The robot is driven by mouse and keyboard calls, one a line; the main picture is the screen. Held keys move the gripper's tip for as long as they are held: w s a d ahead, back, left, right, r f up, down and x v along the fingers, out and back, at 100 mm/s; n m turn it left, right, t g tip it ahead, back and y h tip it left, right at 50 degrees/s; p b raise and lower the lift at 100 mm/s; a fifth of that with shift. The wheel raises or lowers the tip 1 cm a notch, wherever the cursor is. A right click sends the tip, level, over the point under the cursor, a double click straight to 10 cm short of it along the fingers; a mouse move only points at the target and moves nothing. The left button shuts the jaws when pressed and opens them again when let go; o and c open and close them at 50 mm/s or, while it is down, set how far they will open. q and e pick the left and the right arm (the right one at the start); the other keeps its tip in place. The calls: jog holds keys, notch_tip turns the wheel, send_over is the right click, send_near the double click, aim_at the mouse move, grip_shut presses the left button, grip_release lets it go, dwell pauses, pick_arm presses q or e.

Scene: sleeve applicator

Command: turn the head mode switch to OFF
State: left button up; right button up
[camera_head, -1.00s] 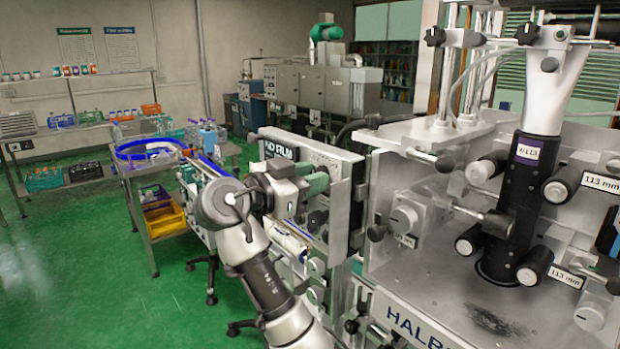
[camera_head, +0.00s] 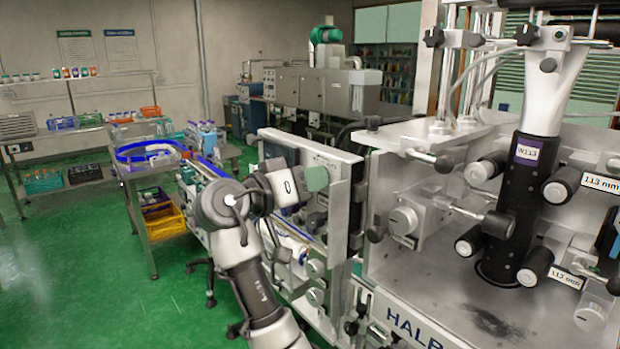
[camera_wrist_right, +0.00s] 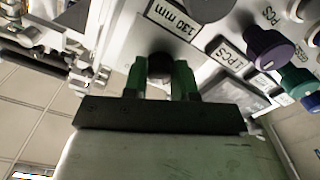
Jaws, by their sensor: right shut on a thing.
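My right gripper (camera_wrist_right: 160,80) has green fingers, closed on a dark round knob (camera_wrist_right: 160,66) on a pale machine panel in the right wrist view. I cannot read a mode marking at this knob, so whether it is the head mode switch, and which way it points, I cannot tell. In the head view my right arm reaches up to the machine's left side, with the green gripper body (camera_head: 316,178) against the panel; the fingers and knob are hidden there. My left gripper is not in view.
A purple knob (camera_wrist_right: 264,47) and a green knob (camera_wrist_right: 297,77) sit right of the held knob, near upside-down labels. A 130 mm label (camera_wrist_right: 172,16) is above it. The applicator housing (camera_head: 410,150) stands close on the right. Green floor (camera_head: 80,270) is open at left.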

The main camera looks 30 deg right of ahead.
jog(key=shift+n, duration=0.6)
jog(key=o, duration=0.9)
jog(key=shift+o, duration=0.2)
jog(key=shift+a, duration=0.1)
jog(key=a+b, duration=0.3)
jog(key=a, duration=0.7)
jog(key=shift+s+a, duration=0.4)
